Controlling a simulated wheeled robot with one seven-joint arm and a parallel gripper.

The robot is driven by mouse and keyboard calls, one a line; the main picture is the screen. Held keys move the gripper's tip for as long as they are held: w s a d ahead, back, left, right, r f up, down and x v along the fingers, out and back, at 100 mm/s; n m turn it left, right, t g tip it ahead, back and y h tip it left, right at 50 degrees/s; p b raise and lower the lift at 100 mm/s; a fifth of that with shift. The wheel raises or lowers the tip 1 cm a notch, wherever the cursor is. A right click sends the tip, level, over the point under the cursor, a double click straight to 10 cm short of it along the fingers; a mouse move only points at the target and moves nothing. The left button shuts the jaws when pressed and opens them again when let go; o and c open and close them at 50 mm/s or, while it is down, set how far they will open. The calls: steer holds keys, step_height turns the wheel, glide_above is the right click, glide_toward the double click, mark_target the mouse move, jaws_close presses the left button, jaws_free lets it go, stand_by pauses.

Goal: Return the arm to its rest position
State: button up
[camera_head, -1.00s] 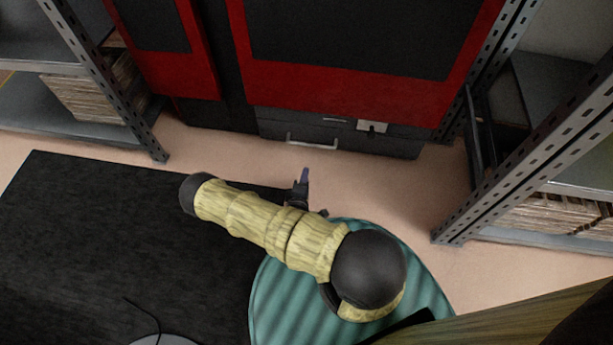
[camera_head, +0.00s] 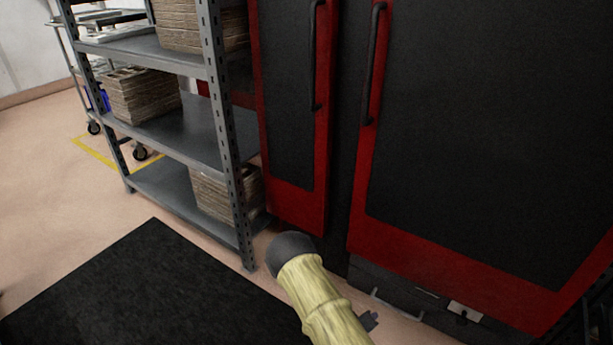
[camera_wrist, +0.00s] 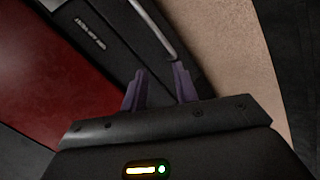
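My gripper (camera_wrist: 160,75) shows in the wrist view with its two purple fingers apart and nothing between them. Beyond the fingers are a dark drawer front with a metal handle (camera_wrist: 152,28), a red panel and the pale floor. In the head view my arm, in a pale yellow sleeve with a dark joint cap, reaches up from the bottom edge. A small dark part beside the sleeve may belong to the gripper; its fingers cannot be made out there.
A red and black cabinet (camera_head: 338,205) stands close beyond my arm, with a low drawer handle (camera_head: 397,305) near the floor. A grey metal shelf (camera_head: 182,135) holding stacked brown boards (camera_head: 140,95) stands left of it. A black mat (camera_head: 150,290) lies on open floor at lower left.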

steer(key=s+a+r+m+g+y+p, duration=0.1)
steer(key=a+r+m+g+y+p, duration=0.2)
steer(key=r, duration=1)
steer(key=a+r+m+g+y+p, duration=0.1)
steer(key=a+r+m+y+p, duration=0.2)
steer(key=r, duration=1)
steer(key=s+d+r+g+y+p, duration=0.1)
steer(key=s+r+p, duration=0.3)
steer(key=s+r, duration=0.5)
steer(key=s+d+r+g+p, duration=0.15)
steer(key=s+r+p, duration=0.3)
steer(key=r, duration=0.85)
step_height(320, 180, up, 37)
steer(key=p, duration=3.6)
steer(key=shift+d+r+n+t+p, duration=0.15)
steer(key=shift+n+t+p, duration=0.15)
steer(key=shift+t+p, duration=0.05)
steer(key=shift+w, duration=0.15)
steer(key=shift+d, duration=0.15)
